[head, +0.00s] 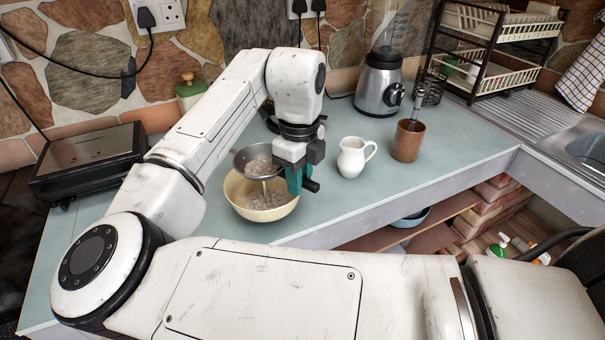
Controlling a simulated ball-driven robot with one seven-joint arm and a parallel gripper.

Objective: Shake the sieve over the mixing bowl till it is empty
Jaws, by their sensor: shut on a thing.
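The sieve (240,160) is a grey metal bowl-shaped strainer with pale lumpy contents (260,168) in it. My gripper (298,183) is shut on the sieve at its right side; the handle is mostly hidden by the jaws. The sieve is above the cream mixing bowl (236,199), over its back part. Pale lumps (268,200) lie in the mixing bowl, and a light streak shows between sieve and bowl. The bowl stands upright on the counter.
A white jug (352,158) and a brown utensil pot (407,141) stand right of my gripper. A blender (380,85), a green-lidded jar (190,93) and a dish rack (490,50) are behind. A dark appliance (88,160) is at left. The counter's front edge (400,205) is close to the bowl.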

